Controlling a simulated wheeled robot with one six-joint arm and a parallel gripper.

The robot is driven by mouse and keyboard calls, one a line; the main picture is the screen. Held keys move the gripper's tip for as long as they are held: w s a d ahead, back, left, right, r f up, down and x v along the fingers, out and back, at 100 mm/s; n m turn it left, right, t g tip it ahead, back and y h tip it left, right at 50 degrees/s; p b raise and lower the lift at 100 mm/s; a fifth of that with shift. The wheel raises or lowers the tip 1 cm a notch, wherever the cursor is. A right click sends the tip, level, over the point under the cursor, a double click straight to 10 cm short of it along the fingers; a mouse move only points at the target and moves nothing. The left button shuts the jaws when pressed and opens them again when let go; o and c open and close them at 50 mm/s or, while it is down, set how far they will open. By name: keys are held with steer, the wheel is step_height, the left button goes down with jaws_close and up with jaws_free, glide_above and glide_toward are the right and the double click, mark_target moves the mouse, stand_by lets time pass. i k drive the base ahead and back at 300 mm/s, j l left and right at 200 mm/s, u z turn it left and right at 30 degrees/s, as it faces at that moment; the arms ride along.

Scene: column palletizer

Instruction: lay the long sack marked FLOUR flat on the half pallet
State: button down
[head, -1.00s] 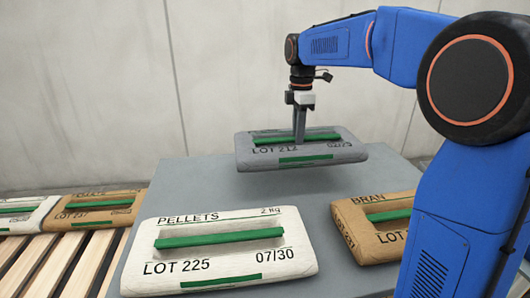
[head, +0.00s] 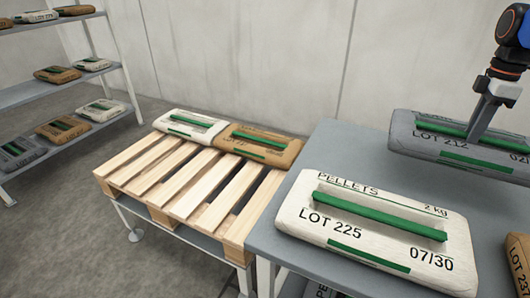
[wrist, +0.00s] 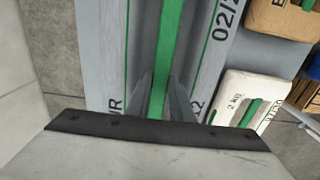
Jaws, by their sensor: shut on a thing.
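My gripper (head: 478,130) is shut on the green grip strip of a grey sack (head: 425,143) marked LOT 212, at the right edge of the head view. The sack is level and held above the grey table. In the wrist view my gripper (wrist: 163,100) straddles the green strip, and the letters "UR" show on the grey sack (wrist: 200,45); the rest of the name is hidden. The wooden half pallet (head: 252,208) stands left of the table. A white sack (head: 187,123) and a brown sack (head: 262,143) lie side by side at its far end; its near slats are bare.
A brown sack (head: 518,255) lies at the table's right. Shelves (head: 50,90) with several sacks stand at the left. A wall is behind.

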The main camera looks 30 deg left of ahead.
mark_target(165, 151)
steer(key=j, duration=2.8)
steer(key=k+j, duration=0.15)
steer(key=j, duration=2.65)
